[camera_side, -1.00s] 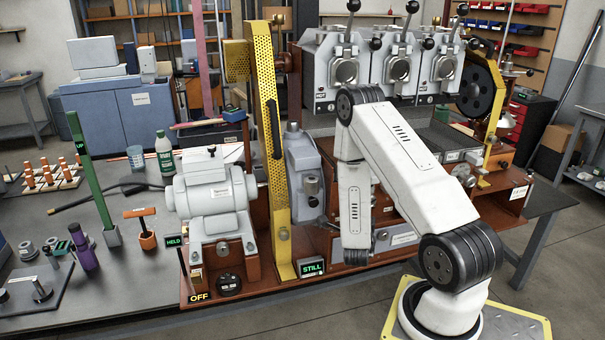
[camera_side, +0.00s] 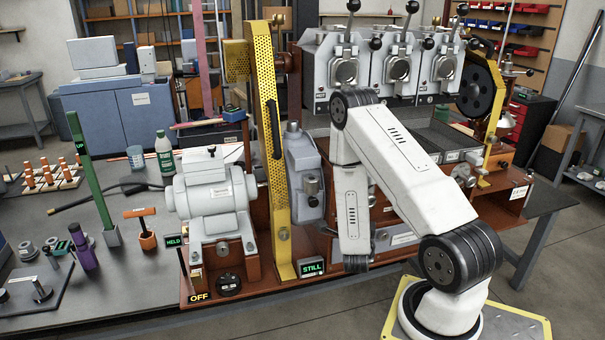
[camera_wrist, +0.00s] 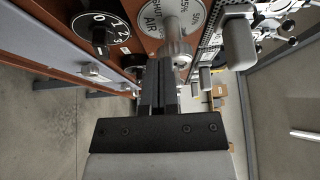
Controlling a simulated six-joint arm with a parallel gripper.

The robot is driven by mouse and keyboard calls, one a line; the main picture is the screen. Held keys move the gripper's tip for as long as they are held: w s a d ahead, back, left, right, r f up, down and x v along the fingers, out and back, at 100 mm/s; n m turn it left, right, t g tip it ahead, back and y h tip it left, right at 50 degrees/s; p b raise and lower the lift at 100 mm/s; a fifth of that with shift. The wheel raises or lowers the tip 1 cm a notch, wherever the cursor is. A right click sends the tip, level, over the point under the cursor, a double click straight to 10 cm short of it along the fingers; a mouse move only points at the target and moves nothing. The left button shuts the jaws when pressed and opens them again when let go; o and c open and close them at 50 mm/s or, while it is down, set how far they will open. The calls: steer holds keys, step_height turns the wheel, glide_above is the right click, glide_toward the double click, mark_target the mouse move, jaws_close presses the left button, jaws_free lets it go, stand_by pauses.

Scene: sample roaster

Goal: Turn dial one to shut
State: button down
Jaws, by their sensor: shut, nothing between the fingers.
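In the wrist view a white round dial plate (camera_wrist: 152,17) reads SHUT, AIR and percent marks. A pale grey knob (camera_wrist: 177,47) stands out from its middle. The knob's exact setting is hard to read. My gripper (camera_wrist: 160,64) is shut and empty, its fingertips close to the knob on its near side; I cannot tell whether they touch it. To the left is a black dial (camera_wrist: 101,35) with a white number scale. In the side view my arm hides both dials and my gripper.
The dials sit on a brown panel (camera_wrist: 137,44). Grey rounded parts (camera_wrist: 238,42) stand close on the right. In the side view a STILL sign (camera_side: 312,267) and a yellow perforated guard (camera_side: 270,130) stand left of my arm.

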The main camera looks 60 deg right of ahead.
steer(key=shift+s+a, duration=1.55)
steer(key=r, duration=0.3)
steer(key=shift+s+a, duration=0.25)
steer(key=shift+s, duration=0.15)
steer(key=w+d, duration=0.5)
steer(key=shift+s+d+f, duration=0.15)
steer(key=shift+s+d, duration=0.05)
steer(key=shift+s, duration=0.05)
stand_by(0.9)
